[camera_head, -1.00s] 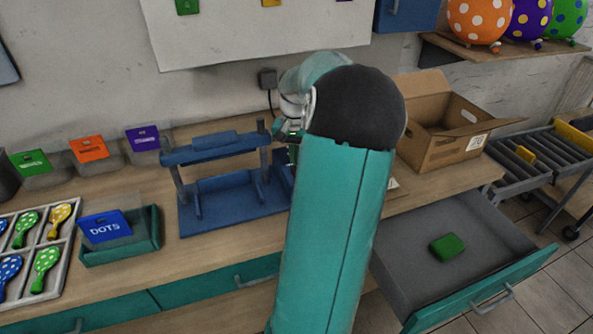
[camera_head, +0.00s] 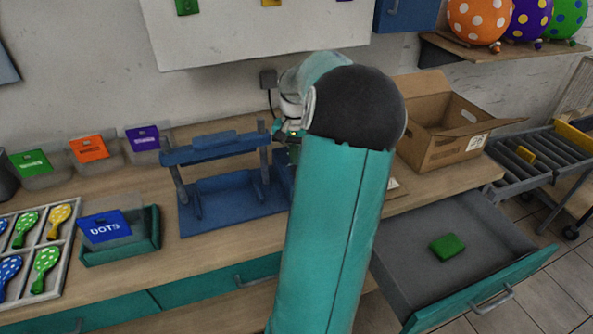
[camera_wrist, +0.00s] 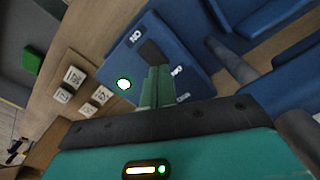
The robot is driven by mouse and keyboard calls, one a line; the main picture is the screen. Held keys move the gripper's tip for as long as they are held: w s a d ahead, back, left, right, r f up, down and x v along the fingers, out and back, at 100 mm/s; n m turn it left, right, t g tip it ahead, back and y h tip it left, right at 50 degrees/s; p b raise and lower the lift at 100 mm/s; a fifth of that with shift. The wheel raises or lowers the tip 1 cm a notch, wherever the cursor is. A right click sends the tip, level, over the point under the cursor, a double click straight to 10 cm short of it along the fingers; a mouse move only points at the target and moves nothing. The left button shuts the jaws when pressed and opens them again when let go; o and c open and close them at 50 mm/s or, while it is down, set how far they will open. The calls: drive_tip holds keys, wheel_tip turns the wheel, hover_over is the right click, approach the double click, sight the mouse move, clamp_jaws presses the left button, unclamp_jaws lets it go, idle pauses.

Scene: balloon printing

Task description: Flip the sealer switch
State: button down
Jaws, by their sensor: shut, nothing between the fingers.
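The blue press-like machine (camera_head: 228,205) stands on the bench in the head view, with an upper bar on posts over a base. In the head view my arm hides most of the control box.
An open cardboard box (camera_head: 440,135) stands to the right on the bench. An open drawer (camera_head: 400,260) with a green block (camera_head: 447,246) juts out at front right. A teal tray (camera_head: 150,240) and a balloon tray (camera_head: 62,270) lie at left. Small labelled blocks (camera_wrist: 75,77) lie near the control box.

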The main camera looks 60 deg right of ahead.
sight(295, 167)
drive_tip(key=shift+f, duration=0.95)
idle(0.6)
drive_tip(key=shift+r, duration=3.55)
